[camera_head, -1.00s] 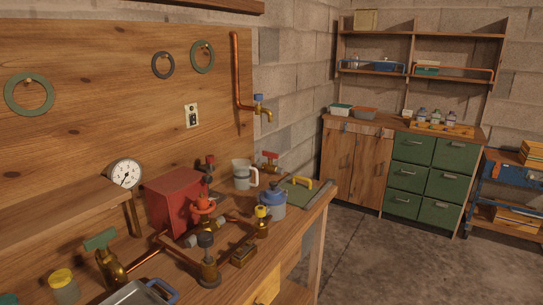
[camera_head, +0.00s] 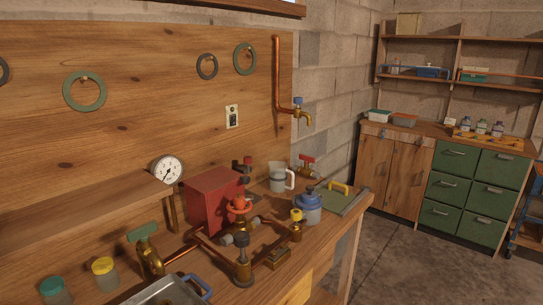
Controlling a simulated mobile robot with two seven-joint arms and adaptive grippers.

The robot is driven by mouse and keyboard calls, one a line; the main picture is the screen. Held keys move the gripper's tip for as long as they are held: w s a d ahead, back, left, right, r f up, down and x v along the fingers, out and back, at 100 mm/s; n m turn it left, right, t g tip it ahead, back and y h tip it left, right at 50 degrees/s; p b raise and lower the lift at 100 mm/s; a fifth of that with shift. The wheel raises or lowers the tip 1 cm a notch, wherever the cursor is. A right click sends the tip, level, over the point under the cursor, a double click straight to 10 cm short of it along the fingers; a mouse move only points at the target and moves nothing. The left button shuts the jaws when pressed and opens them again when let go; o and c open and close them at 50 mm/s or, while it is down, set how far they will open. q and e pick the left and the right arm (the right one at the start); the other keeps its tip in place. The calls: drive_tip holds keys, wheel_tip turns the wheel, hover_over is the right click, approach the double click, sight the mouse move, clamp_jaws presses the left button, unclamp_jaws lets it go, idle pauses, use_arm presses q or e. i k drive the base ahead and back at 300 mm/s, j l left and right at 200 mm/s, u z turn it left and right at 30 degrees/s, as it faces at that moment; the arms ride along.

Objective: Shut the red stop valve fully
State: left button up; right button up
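A valve with a red-orange handwheel (camera_head: 239,203) stands upright on the copper and brass pipework on the workbench, in front of a red box (camera_head: 212,197). A second red-handled valve (camera_head: 307,165) sits farther back, near the wall behind the mug, with its handle roughly level. I cannot tell from this distance how far either valve is turned. Neither of my grippers is in view.
A green-handled brass valve (camera_head: 143,238), a yellow-knobbed valve (camera_head: 296,220), a dark-knobbed fitting (camera_head: 242,262) and a blue-lidded jar (camera_head: 308,205) crowd the bench. A metal tray (camera_head: 170,292) lies at the front. Bare floor (camera_head: 385,262) is free to the right.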

sight(307, 158)
drive_tip(key=i+l+u, duration=0.2)
drive_tip(key=l+u, duration=0.2)
drive_tip(key=i+l+u, duration=0.1)
drive_tip(key=l+u, duration=0.3)
drive_tip(key=i+l+u, duration=0.1)
drive_tip(key=l+u, duration=0.2)
drive_tip(key=u, duration=0.15)
drive_tip(key=l+u, duration=0.4)
